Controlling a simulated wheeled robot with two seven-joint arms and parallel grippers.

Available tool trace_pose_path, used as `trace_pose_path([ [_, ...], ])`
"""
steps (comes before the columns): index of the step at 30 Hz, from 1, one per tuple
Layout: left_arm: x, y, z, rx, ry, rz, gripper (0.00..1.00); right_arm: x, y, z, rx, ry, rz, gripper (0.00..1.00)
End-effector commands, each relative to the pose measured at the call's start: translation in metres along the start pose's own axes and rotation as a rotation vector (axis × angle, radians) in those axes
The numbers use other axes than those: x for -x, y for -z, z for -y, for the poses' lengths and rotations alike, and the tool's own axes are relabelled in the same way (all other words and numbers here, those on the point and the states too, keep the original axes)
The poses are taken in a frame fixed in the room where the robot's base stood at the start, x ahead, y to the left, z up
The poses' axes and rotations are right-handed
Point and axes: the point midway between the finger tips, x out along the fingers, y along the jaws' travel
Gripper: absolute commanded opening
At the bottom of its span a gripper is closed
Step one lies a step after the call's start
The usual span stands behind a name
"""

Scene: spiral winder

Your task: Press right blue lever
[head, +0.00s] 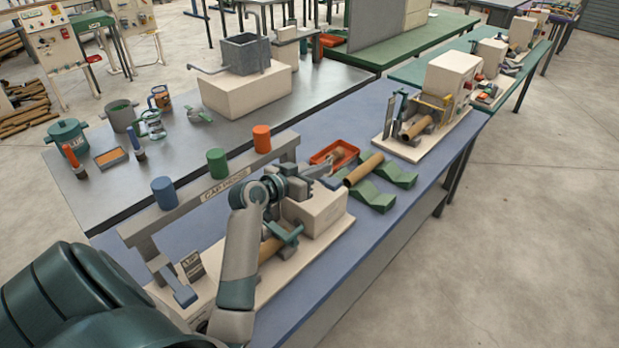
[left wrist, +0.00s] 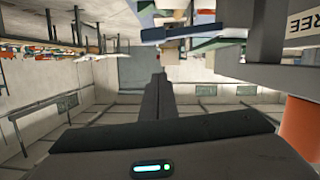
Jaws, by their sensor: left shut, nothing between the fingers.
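My left gripper (head: 318,171) reaches over the winder from the left in the head view. Its two dark fingers (left wrist: 155,100) are together and empty in the left wrist view. A left blue lever (head: 180,291) stands at the near left end of the winder. A small blue-grey part (head: 333,182), which looks like the right blue lever, shows just below the fingertips at the far end. A blue bar (left wrist: 192,31) lies near the top of the wrist view, apart from the fingers. My arm hides part of the winder; contact with the lever cannot be told. My right gripper is not seen.
A rail with blue (head: 163,193), green (head: 217,163) and orange (head: 262,139) cylinders stands behind the winder. A red tray (head: 335,152), a cardboard tube (head: 363,169) and green cradles (head: 372,195) lie to the right. The table's front strip is clear.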

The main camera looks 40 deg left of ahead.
Motion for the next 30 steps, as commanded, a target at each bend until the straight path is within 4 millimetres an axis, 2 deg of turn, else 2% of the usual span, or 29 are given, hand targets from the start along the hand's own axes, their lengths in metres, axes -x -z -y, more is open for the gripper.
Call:
trace_pose_path([
  [3,-0.020,-0.004,0.000,0.003,-0.002,-0.002,0.00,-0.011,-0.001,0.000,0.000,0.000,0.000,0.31],
  [6,-0.021,-0.020,0.000,0.002,-0.001,0.000,0.00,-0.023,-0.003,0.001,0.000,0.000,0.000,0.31],
  [12,-0.024,-0.035,0.000,0.001,0.000,0.000,0.00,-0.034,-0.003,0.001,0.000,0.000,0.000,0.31],
  [30,-0.025,-0.041,0.000,-0.006,0.001,0.001,0.00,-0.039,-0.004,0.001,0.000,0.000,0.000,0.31],
])
